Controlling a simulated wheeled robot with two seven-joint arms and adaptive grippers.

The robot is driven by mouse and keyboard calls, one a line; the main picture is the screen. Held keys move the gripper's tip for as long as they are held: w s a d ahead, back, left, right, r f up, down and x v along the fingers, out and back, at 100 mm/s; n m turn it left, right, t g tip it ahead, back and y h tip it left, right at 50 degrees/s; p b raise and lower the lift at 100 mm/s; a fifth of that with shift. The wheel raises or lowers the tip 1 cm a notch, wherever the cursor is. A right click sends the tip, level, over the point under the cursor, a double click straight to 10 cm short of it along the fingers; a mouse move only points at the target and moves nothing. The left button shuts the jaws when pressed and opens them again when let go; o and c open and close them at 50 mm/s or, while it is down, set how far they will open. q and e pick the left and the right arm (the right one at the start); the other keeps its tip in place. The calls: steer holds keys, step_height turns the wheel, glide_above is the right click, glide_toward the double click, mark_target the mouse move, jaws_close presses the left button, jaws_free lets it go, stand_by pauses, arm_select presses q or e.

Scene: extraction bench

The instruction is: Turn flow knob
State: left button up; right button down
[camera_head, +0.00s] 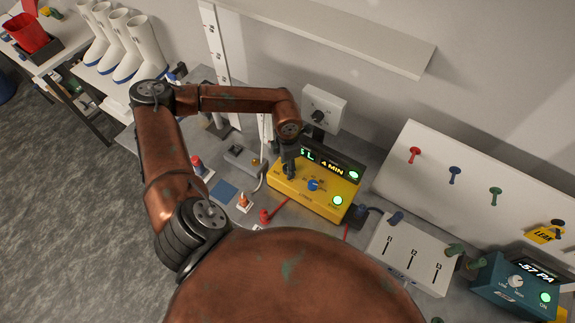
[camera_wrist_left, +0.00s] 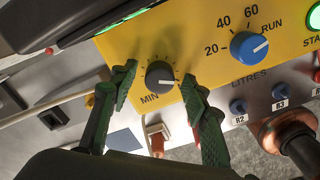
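The yellow control box (camera_head: 325,199) stands on the bench, with a lit display reading "4 MIN". In the left wrist view its black knob (camera_wrist_left: 159,75) has a white pointer line towards the right, tick marks around it and "MIN" printed beside it. A blue knob (camera_wrist_left: 249,47) labelled "LITRES" sits to its right; it also shows in the head view (camera_head: 313,185). My left gripper (camera_wrist_left: 158,84) is open, one finger on each side of the black knob, with visible gaps. In the head view this gripper (camera_head: 289,166) hides the black knob. My right gripper is not seen.
A grey slider box (camera_head: 408,250) and a teal box (camera_head: 515,285) stand to the right. A white panel with coloured valves (camera_head: 480,170) is behind them. A wall dial (camera_head: 323,108) is above the yellow box. Small connectors and a blue pad (camera_head: 223,191) lie left.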

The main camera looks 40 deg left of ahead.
arm_select(q)
steer(key=c, duration=1.1)
steer(key=shift+c, duration=0.2)
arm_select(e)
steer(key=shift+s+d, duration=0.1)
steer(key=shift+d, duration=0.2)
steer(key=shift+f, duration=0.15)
arm_select(q)
steer(key=shift+f+n+b, duration=0.15)
steer(key=shift+n+b, duration=1.2)
steer(key=shift+n, duration=0.25)
steer(key=shift+n+b, duration=0.85)
steer(key=shift+n, duration=0.55)
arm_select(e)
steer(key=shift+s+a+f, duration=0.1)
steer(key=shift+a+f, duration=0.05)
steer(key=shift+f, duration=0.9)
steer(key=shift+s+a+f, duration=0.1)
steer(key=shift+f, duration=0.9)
arm_select(q)
steer(key=o, duration=0.9)
steer(key=shift+c, duration=0.2)
steer(key=o, duration=0.3)
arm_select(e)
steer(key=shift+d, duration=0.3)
